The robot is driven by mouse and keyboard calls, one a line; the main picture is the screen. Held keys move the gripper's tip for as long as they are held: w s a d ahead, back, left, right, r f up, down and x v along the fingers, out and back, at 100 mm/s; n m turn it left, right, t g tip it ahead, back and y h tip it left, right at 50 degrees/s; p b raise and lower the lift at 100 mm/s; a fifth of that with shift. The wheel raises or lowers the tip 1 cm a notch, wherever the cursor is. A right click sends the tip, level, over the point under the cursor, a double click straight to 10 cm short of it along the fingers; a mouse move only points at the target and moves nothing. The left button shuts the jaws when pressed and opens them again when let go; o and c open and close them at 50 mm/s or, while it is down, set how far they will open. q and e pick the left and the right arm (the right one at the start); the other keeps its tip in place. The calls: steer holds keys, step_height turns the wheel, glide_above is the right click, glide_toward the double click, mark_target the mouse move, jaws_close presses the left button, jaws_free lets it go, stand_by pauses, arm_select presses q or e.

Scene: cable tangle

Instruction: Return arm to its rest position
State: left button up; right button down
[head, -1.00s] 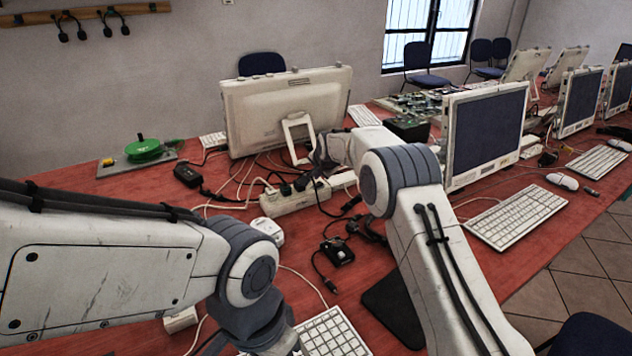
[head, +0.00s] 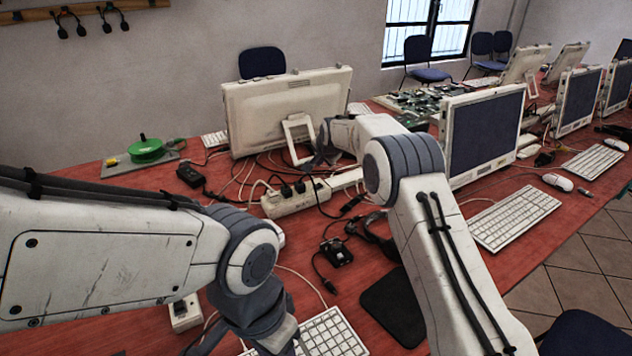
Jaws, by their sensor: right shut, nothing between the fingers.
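My right arm reaches in from the lower right, and its gripper (head: 324,152) is a small dark grey shape in front of the monitor stand, at the far side of the cables. Its jaws are shut and empty, with the fingertips hard to make out. My left arm crosses the lower left, its grey wrist bent down over the white keyboard; its gripper fingers are not in view. A tangle of black and white cables lies around a white power strip (head: 291,201) on the red table (head: 75,205).
The back of a white monitor (head: 262,110) stands beyond the cables. Another monitor (head: 487,133) stands right of my right arm, with a keyboard (head: 516,218) before it. A black adapter (head: 337,252), a dark pad (head: 393,308) and a near keyboard (head: 333,335) lie between my arms. A green reel (head: 147,150) sits back left.

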steer(key=shift+f, duration=0.1)
steer(key=s+a+r+n+g+p, duration=0.1)
steer(key=s+a+r+n+p, duration=0.2)
steer(key=s, duration=0.6)
steer(key=s+a+r+n+g, duration=0.25)
steer(key=s+r, duration=0.25)
steer(key=s, duration=0.5)
steer(key=s+a+r+n+g+p, duration=0.1)
steer(key=s+a+r+n+p, duration=0.2)
steer(key=s, duration=0.6)
steer(key=s+d+n+g+p, duration=0.1)
steer(key=s+d+n, duration=0.3)
steer(key=s, duration=1)
steer(key=s+d+r+n+g+h+p, duration=0.1)
steer(key=s+d+n+g, duration=0.2)
steer(key=s, duration=1.2)
steer(key=d, duration=0.3)
steer(key=shift+s+d+n+p, duration=0.15)
steer(key=shift+d+n+p, duration=0.15)
steer(key=shift+n+p, duration=0.05)
